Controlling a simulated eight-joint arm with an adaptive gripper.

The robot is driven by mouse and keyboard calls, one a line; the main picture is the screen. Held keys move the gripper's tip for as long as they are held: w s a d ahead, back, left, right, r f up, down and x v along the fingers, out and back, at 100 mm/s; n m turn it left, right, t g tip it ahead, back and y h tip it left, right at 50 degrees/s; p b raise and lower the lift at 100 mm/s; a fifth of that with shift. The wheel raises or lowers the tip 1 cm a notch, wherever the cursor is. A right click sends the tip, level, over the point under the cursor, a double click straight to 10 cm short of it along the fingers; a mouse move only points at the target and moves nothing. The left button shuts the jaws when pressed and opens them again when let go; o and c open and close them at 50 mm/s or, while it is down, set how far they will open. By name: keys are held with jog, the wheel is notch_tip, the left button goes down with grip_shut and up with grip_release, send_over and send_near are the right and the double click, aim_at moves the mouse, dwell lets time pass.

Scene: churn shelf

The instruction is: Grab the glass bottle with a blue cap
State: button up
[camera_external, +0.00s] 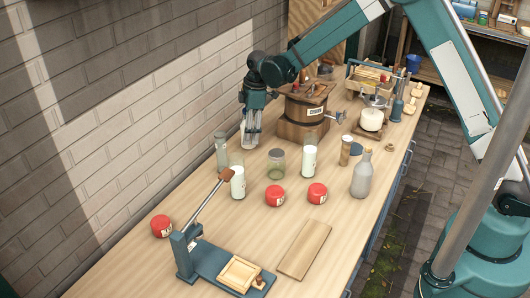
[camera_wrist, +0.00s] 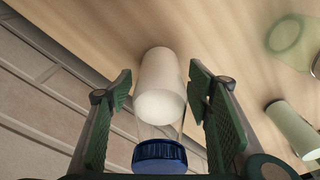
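The glass bottle with a blue cap (camera_wrist: 160,156) is in the wrist view, cap nearest the camera, with its clear neck and white-filled body (camera_wrist: 160,85) beyond. My gripper (camera_wrist: 160,80) is open, with a green-padded finger on each side of the bottle and narrow gaps showing. In the external view my gripper (camera_external: 251,128) points down near the wall, and a pale, glassy shape below its teal body may be the bottle; its cap cannot be made out there.
A clear glass bottle (camera_external: 221,150) and a white-filled bottle (camera_external: 237,183) stand nearby. A glass jar (camera_external: 276,164) and another white-filled bottle (camera_external: 309,161) stand to the right. A wooden churn (camera_external: 303,115) is behind. The brick wall (camera_external: 130,120) is close on the left.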

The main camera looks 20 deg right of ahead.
jog(key=c, duration=1)
jog(key=shift+r, duration=0.1)
jog(key=shift+c, duration=0.2)
jog(key=shift+r, duration=4.9)
